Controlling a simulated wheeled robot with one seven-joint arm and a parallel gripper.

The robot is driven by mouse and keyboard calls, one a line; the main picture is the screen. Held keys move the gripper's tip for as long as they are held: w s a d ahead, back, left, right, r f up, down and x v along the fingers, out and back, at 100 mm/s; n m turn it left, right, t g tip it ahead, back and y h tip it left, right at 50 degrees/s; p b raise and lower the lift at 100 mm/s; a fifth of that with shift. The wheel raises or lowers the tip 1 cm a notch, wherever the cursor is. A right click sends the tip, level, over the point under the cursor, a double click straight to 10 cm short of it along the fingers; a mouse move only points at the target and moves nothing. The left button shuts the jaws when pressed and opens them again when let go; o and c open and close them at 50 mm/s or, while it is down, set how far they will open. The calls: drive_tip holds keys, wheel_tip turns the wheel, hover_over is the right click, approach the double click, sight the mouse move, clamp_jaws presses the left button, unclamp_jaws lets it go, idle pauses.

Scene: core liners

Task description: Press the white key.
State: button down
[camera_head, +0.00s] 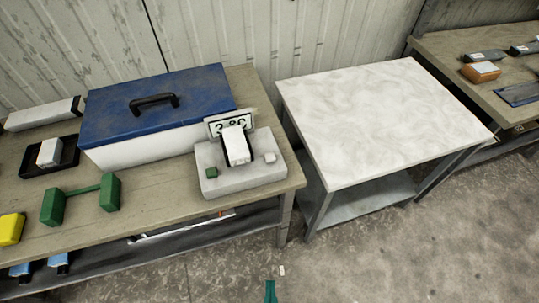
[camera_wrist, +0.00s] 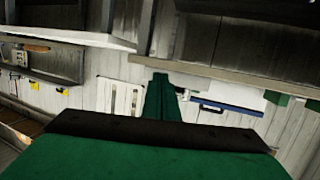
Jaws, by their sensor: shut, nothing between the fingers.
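A pale grey device (camera_head: 240,178) stands at the right end of the wooden bench. A white, tilted key-like block (camera_head: 235,144) with black sides rises from its middle, in front of a small sign (camera_head: 216,126) with dark characters.
A blue-lidded case (camera_head: 155,105) stands behind and left of the device. A green dumbbell-shaped thing (camera_head: 82,196), a yellow block (camera_head: 11,229) and a black tray (camera_head: 32,168) with a white block lie left. A white-topped table (camera_head: 385,120) at right is clear.

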drive_tip(key=w+d+r+n+t, duration=0.1)
drive_tip(key=w+d+r+n, duration=0.15)
drive_tip(key=w, duration=0.85)
drive_tip(key=w+d+r+n+t, duration=0.1)
drive_tip(key=w+d+r, duration=0.2)
drive_tip(key=w, duration=0.8)
drive_tip(key=w+d+r+m+g+h, duration=0.1)
drive_tip(key=w+d+r+m+h, duration=0.1)
drive_tip(key=w+r+m+h, duration=0.55)
drive_tip(key=w+d+r+m+g+h, duration=0.1)
drive_tip(key=w+d+r+m+h, duration=0.3)
drive_tip(key=w+r, duration=0.7)
drive_tip(key=s+a+f+m+g+y, duration=0.2)
drive_tip(key=a+m+g+y, duration=0.1)
drive_tip(key=a, duration=0.3)
drive_tip(key=s+a+f+m+g+y, duration=0.2)
drive_tip(key=a+m+g+y, duration=0.1)
drive_tip(key=a+m+g, duration=0.2)
drive_tip(key=shift+s+a+m, duration=0.3)
drive_tip(key=shift+s+a, duration=0.1)
drive_tip(key=shift+a, duration=0.45)
drive_tip(key=shift+w, duration=0.1)
